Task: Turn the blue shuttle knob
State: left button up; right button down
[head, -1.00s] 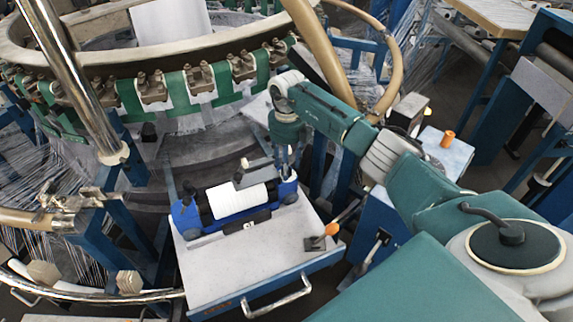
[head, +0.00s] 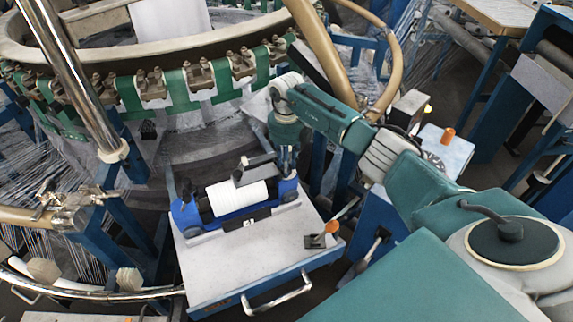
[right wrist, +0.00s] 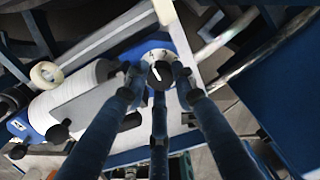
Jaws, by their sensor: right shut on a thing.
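The blue shuttle (head: 187,218) lies on a grey-topped cart with a white roll (head: 241,197) in its middle. It also shows in the right wrist view (right wrist: 42,118). Its dark round knob (right wrist: 160,74) bears a white mark and sits on a pale dial at the shuttle's end. My right gripper (head: 286,172) points down at the shuttle's right end. In the right wrist view its dark fingers (right wrist: 160,82) are closed around the knob. In the head view the gripper hides the knob. My left gripper is not in view.
The cart top (head: 225,262) is mostly bare in front of the shuttle. An orange-tipped lever (head: 332,227) stands at its right edge. The loom's round frame (head: 110,40) with green band is behind, and a chrome post (head: 80,80) rises at left.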

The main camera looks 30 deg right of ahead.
jog(key=n+b, duration=0.2)
jog(key=n, duration=0.1)
jog(key=shift+d+f, duration=0.1)
jog(key=shift+f, duration=0.05)
jog(key=n+b, duration=0.2)
jog(key=n, duration=0.2)
jog(key=shift+b, duration=0.3)
jog(key=n+b, duration=0.2)
jog(key=n, duration=0.2)
jog(key=shift+n, duration=0.3)
jog(key=shift+r+n+b, duration=0.2)
jog(key=shift+n+b, duration=0.4)
jog(key=shift+n, duration=1.2)
jog(key=c, duration=1.4)
grip_release()
